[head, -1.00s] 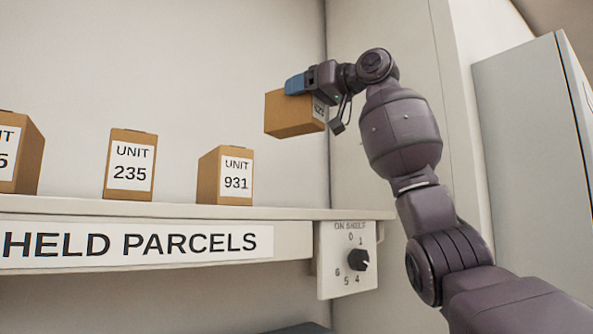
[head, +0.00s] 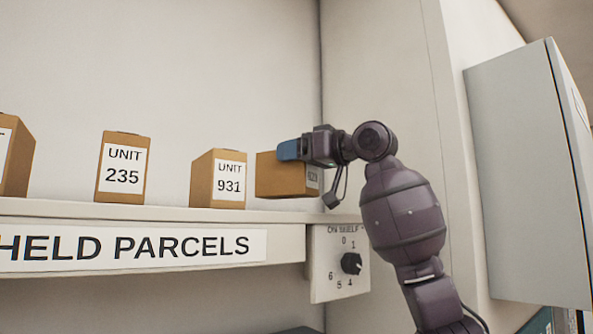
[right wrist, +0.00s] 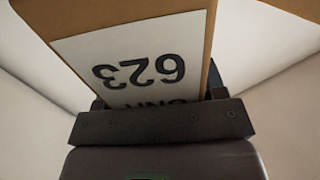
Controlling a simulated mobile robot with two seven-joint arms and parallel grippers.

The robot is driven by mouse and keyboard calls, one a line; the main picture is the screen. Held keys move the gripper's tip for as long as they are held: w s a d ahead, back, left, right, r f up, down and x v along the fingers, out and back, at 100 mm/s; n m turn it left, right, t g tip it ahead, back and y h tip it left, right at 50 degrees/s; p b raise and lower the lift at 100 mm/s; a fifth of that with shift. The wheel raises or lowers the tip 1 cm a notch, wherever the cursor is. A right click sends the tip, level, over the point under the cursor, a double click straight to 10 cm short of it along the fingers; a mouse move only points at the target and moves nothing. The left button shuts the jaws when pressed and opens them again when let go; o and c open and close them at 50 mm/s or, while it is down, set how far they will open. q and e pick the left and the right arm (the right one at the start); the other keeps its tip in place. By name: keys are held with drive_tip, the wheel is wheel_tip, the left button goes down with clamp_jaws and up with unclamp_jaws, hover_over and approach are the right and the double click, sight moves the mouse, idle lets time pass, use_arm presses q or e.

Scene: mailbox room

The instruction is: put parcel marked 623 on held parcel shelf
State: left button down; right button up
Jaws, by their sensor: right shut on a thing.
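My right gripper (head: 305,149) is shut on a brown box, the parcel marked 623 (head: 280,178). Its label reads 623 upside down in the right wrist view (right wrist: 140,72). In the head view the parcel is at the right end of the held parcel shelf (head: 170,214), just right of the parcel marked 931. Its underside is close to the shelf top; I cannot tell whether it touches. My left gripper is not in view.
Parcels marked 931 (head: 217,178) and 235 (head: 123,168) stand on the shelf, with another cut off at the left edge (head: 17,155). A dial panel (head: 340,263) hangs below the shelf's right end. A grey cabinet (head: 525,180) stands at right.

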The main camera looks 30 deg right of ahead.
sight(298, 197)
drive_tip(key=shift+f, duration=1.5)
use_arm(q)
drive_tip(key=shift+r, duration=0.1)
use_arm(e)
drive_tip(key=o, duration=1.3)
drive_tip(key=shift+f, duration=0.1)
drive_tip(key=shift+c, duration=0.2)
drive_tip(key=shift+s+d, duration=0.1)
drive_tip(key=shift+s, duration=0.05)
use_arm(q)
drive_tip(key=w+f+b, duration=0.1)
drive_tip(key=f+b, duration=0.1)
drive_tip(key=b, duration=0.1)
use_arm(e)
drive_tip(key=v, duration=1.1)
drive_tip(key=shift+s+d, duration=0.2)
drive_tip(key=shift+s, duration=0.1)
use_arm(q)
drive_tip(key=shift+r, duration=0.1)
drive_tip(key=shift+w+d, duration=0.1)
